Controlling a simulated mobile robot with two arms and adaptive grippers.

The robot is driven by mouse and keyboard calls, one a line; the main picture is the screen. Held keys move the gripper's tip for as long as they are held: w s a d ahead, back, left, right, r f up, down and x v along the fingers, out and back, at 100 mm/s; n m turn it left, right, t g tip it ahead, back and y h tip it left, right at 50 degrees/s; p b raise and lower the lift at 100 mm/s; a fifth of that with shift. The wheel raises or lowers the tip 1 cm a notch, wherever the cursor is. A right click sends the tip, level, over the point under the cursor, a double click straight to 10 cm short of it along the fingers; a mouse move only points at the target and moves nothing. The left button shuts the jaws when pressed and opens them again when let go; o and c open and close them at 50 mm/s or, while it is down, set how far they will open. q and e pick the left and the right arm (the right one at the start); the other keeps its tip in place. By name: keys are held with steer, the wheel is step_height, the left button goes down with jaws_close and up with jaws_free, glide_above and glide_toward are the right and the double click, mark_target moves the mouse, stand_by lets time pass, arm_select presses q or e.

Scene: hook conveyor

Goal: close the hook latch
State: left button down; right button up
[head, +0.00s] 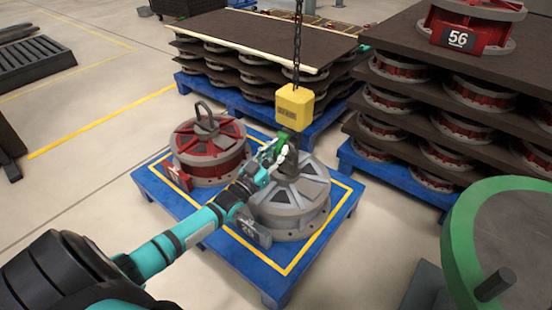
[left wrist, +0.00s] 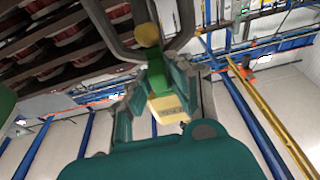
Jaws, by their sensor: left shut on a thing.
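A yellow hoist block (head: 294,107) hangs on a chain above a blue pallet. Its green latch part (head: 285,138) shows just below it, over the grey wheel-like part (head: 291,197). My left gripper (head: 283,155) reaches in from the left at the hook, above the grey part. In the left wrist view, its fingers (left wrist: 155,88) are shut on the green latch (left wrist: 154,76), with the pale yellow block (left wrist: 169,109) behind. A dark loop curves around a yellow knob (left wrist: 148,35) there. The gripper partly hides the hook, so I cannot tell the latch's position. My right gripper is out of view.
A red wheel-like part (head: 210,150) with a lifting loop stands beside the grey one on the blue pallet (head: 245,272). Stacked loads stand behind and right. A large green-rimmed disc (head: 462,240) fills the lower right.

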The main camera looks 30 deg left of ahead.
arm_select(q)
steer(key=shift+w+r, duration=0.1)
steer(key=shift+w, duration=0.1)
steer(key=c, duration=1.2)
jaws_free()
steer(key=shift+w, duration=0.1)
steer(key=shift+c, duration=0.2)
steer(key=d+v, duration=0.1)
steer(key=v, duration=1.1)
steer(key=shift+a+f, duration=0.2)
steer(key=shift+a, duration=0.2)
